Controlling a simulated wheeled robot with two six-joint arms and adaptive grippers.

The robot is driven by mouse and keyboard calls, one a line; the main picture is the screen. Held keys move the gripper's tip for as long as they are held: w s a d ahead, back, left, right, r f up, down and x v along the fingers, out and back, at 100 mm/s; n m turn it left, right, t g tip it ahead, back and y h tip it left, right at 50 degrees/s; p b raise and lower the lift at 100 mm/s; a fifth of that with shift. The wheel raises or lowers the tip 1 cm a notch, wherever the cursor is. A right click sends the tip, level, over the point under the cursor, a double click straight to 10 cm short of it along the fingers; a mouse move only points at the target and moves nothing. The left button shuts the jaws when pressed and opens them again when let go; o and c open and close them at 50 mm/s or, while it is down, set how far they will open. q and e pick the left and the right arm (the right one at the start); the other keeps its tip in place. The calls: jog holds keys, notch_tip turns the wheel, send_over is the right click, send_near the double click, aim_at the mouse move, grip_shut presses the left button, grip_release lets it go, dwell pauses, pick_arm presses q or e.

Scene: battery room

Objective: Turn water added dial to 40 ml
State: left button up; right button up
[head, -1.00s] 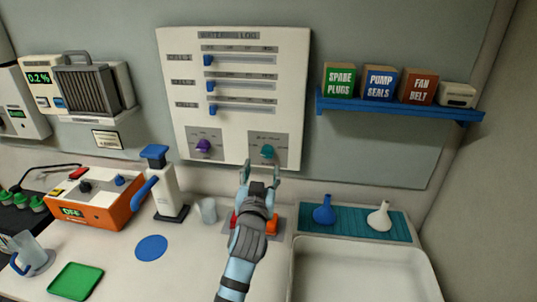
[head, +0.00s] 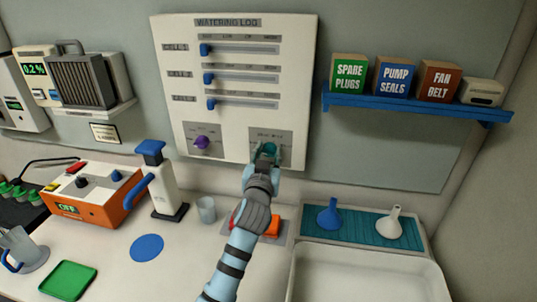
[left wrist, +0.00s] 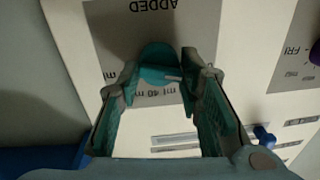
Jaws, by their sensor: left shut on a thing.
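The white Watering Log panel (head: 238,115) hangs on the wall. Its teal water added dial (head: 269,147) is at the lower right and also shows in the left wrist view (left wrist: 158,53). My left gripper (head: 265,156) reaches up to it, and in the left wrist view its fingers (left wrist: 160,78) are shut on the dial from both sides. There the panel lettering is upside down; "ADDED" and "40 m" are legible near the dial. A pale pointer mark shows on the dial, partly between the fingers. My right gripper is not in view.
A purple dial (head: 202,142) sits left on the panel, below several blue sliders. A blue shelf (head: 415,106) with boxes is at the right. On the counter are an orange device (head: 90,205), a clear cup (head: 207,210) and a teal mat (head: 358,228) with funnels.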

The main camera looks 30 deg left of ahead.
pick_arm(q)
jog(key=shift+m+p, duration=0.3)
jog(key=shift+m, duration=0.2)
jog(key=m+p, duration=0.1)
jog(key=m, duration=0.2)
jog(key=shift+p, duration=0.3)
jog(key=m+p, duration=0.2)
jog(key=m, duration=0.3)
jog(key=shift+d+f+m+t, duration=0.1)
jog(key=shift+f+m+t, duration=0.05)
jog(key=shift+m+t, duration=0.15)
jog(key=m+p, duration=0.2)
jog(key=m, duration=0.3)
jog(key=shift+f+m, duration=0.1)
jog(key=shift+m, duration=0.3)
jog(key=m+h+p, duration=0.1)
jog(key=m, duration=0.4)
jog(key=shift+p, duration=0.4)
jog(key=shift+m, duration=0.3)
jog(key=o, duration=0.8)
jog(key=shift+c, duration=0.2)
jog(key=o, duration=0.3)
jog(key=shift+o, duration=0.3)
jog(key=shift+w+f, duration=0.1)
jog(key=shift+w, duration=0.05)
